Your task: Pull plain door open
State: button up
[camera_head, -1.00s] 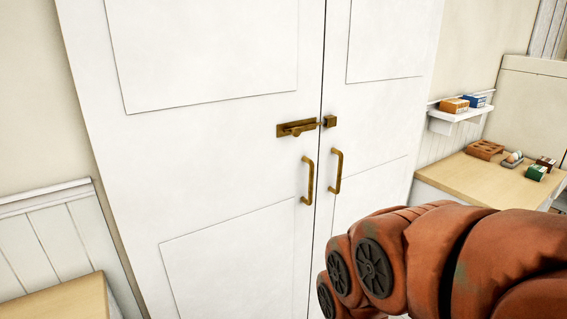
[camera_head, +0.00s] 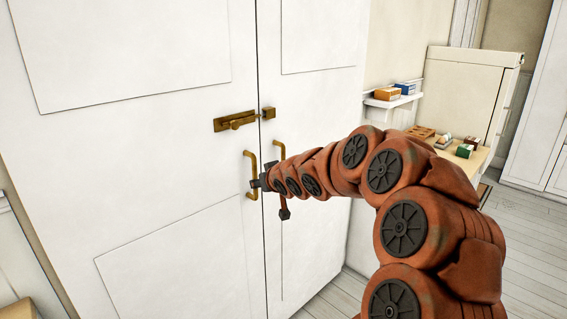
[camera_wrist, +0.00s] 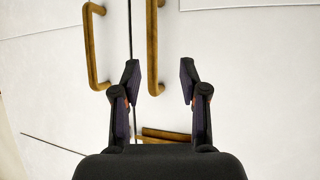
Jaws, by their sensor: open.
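A tall white double door fills the left of the head view, with a left leaf (camera_head: 180,170) and a right leaf (camera_head: 315,130), shut at the seam. Which leaf the task means, I cannot tell. Each leaf has an upright brass handle: the left handle (camera_head: 250,172) and the right handle (camera_head: 280,152). A brass slide bolt (camera_head: 235,121) sits above the left one, its catch (camera_head: 268,113) on the right leaf; whether it is engaged is unclear. My gripper (camera_wrist: 160,72) is open at the left handle, which shows between its fingers in the wrist view (camera_wrist: 152,40), apparently inverted there.
Below is a wooden counter (camera_head: 484,160) with small items. Open plank floor (camera_head: 520,240) lies at the lower right.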

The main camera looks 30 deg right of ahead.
aim_at(283, 158)
jog(key=w+d+f+t+y+b, duration=0.1)
jog(key=w+d+t, duration=0.2)
jog(key=d, duration=0.4)
jog(key=w+d+t+y+b, duration=0.1)
jog(key=w+d+t, duration=0.15)
jog(key=d, duration=0.55)
jog(key=shift+n+t, duration=0.25)
jog(key=shift+n, duration=0.25)
jog(key=shift+w+a+f+p, duration=0.1)
jog(key=shift+w+p, duration=0.4)
jog(key=shift+w, duration=1.4)
jog(key=shift+w+a+f+p, duration=0.1)
jog(key=shift+w+p, duration=0.4)
jog(key=shift+w, duration=1.4)
grip_shut()
jog(key=shift+d, duration=0.15)
